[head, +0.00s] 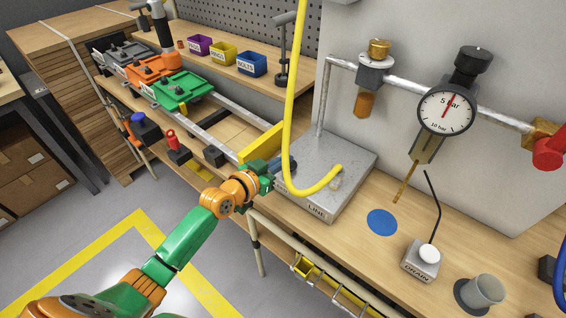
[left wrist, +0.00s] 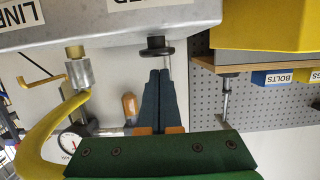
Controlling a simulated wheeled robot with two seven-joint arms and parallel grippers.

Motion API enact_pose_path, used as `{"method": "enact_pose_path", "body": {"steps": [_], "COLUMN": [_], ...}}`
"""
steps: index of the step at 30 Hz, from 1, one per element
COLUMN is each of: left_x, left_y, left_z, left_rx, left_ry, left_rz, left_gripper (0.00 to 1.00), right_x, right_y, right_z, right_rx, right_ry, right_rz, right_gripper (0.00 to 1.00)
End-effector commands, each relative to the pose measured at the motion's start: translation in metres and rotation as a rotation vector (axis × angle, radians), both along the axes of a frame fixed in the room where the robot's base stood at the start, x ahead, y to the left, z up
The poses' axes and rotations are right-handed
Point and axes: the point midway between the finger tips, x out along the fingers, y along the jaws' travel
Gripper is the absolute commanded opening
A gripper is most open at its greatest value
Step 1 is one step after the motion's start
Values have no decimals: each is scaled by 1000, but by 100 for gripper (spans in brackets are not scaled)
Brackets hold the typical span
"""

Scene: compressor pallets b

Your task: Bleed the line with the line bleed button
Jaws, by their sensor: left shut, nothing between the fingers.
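The grey metal box (head: 330,165) stands on the bench, with a label reading LINE on its front. It fills the top of the left wrist view (left wrist: 120,32), with a second label partly cut off. A black round knob (left wrist: 157,47) sits on the box under that second label; I cannot tell for certain that it is the line bleed button. My left gripper (head: 272,176) is at the left end of the box. Its fingers (left wrist: 160,72) are shut and empty, with tips just short of the knob; contact cannot be told. My right gripper is out of view.
A yellow hose (head: 291,100) loops down to the box beside the gripper. A pressure gauge (head: 446,108) hangs on a pipe at the right. A small box labelled DRAIN (head: 420,262) has a white button. A yellow block (head: 262,148) lies just behind the gripper.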

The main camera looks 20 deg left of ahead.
Motion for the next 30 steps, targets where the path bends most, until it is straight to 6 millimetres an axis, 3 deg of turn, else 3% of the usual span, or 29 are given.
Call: {"method": "enact_pose_path", "body": {"steps": [13,20,30], "left_x": [0,-1,-2], "left_y": [1,0,0], "left_z": [-9,-36,-37], "left_rx": [0,0,2], "left_ry": [-1,1,14], "left_rz": [2,0,-1], "left_gripper": [0,0,0], "right_x": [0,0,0], "right_y": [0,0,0], "right_z": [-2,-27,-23], "right_rx": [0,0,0], "right_ry": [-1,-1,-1], "right_rz": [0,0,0], "right_gripper": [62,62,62]}}
